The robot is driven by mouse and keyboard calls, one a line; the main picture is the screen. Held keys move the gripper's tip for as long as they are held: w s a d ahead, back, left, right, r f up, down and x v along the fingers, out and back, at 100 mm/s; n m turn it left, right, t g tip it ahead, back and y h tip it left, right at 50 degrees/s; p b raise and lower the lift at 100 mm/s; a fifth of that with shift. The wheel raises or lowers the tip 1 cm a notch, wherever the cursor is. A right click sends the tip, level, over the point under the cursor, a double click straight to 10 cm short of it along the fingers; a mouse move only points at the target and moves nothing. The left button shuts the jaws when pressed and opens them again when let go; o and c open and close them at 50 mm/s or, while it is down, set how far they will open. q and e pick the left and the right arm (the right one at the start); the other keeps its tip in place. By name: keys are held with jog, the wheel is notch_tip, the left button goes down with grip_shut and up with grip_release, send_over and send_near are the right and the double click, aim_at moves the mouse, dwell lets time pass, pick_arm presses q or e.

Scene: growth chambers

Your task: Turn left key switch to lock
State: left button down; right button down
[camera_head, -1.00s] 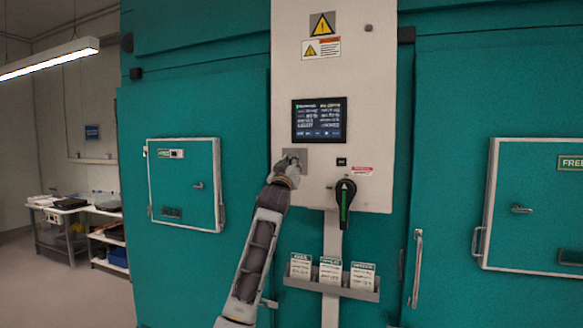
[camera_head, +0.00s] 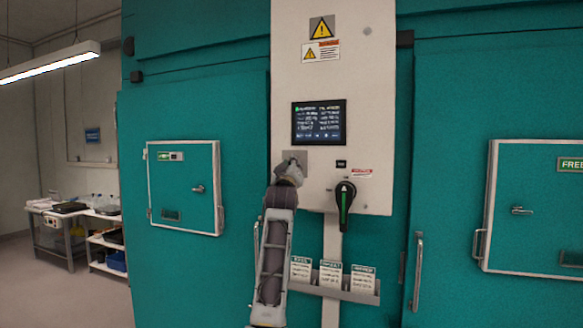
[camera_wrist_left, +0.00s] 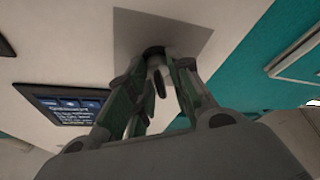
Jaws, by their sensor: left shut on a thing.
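The key switch plate (camera_head: 293,157) is a small grey square on the white control panel, below the screen. It also shows in the left wrist view (camera_wrist_left: 190,30). My left gripper (camera_head: 289,168) is at the plate, and its fingers (camera_wrist_left: 155,65) reach to a dark round part (camera_wrist_left: 154,50) of the switch. The fingers are shut on the key, which they mostly hide. I cannot tell the key's exact angle. My right gripper is not in view.
The screen (camera_head: 319,121) is above the switch. A black rotary handle (camera_head: 345,203) with a green stripe is to the right. A card holder (camera_head: 345,289) hangs below. Teal chamber doors (camera_head: 184,186) flank the panel.

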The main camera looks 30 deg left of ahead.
pick_arm(q)
jog(key=c, duration=1.6)
grip_release()
jog(key=shift+v, duration=6)
jog(key=shift+a+f, duration=0.1)
